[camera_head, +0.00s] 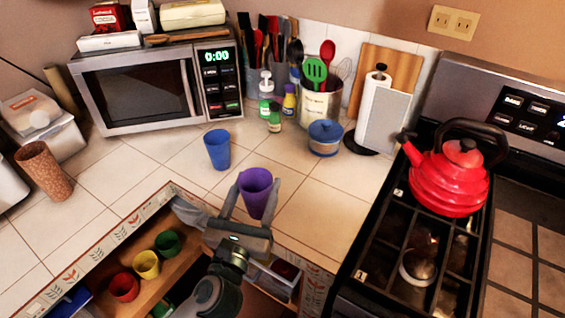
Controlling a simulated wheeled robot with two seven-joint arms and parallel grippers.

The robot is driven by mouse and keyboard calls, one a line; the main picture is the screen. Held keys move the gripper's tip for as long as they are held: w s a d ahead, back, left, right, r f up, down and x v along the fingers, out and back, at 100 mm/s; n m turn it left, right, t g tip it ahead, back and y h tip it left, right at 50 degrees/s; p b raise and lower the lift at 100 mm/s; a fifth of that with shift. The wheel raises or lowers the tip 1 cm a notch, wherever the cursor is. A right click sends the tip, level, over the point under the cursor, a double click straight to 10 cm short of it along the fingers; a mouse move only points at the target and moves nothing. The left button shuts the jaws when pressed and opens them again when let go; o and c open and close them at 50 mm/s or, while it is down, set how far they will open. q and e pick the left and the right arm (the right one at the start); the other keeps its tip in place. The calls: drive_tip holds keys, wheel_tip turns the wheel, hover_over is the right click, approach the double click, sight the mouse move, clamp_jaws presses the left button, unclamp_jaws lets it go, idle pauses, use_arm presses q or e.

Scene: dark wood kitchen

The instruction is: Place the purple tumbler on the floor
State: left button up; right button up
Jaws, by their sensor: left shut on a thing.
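The purple tumbler (256,188) is upright over the front part of the tiled counter, near its edge. My left gripper (252,208) comes up from below and is shut on the purple tumbler, with one finger on each side. I cannot tell whether the tumbler's base touches the counter. The lower part of the tumbler is partly hidden by the gripper. My right gripper is not in view.
A blue tumbler (217,148) stands behind on the counter (325,190). A stove with a red kettle (447,185) is at right; a microwave (150,85) is behind.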

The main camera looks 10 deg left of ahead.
use_arm(q)
drive_tip(key=s+a+f, duration=0.2)
drive_tip(key=s+a, duration=0.2)
drive_tip(key=s, duration=0.2)
drive_tip(key=shift+s+y, duration=0.3)
drive_tip(key=shift+s, duration=0.05)
drive_tip(key=shift+s, duration=0.1)
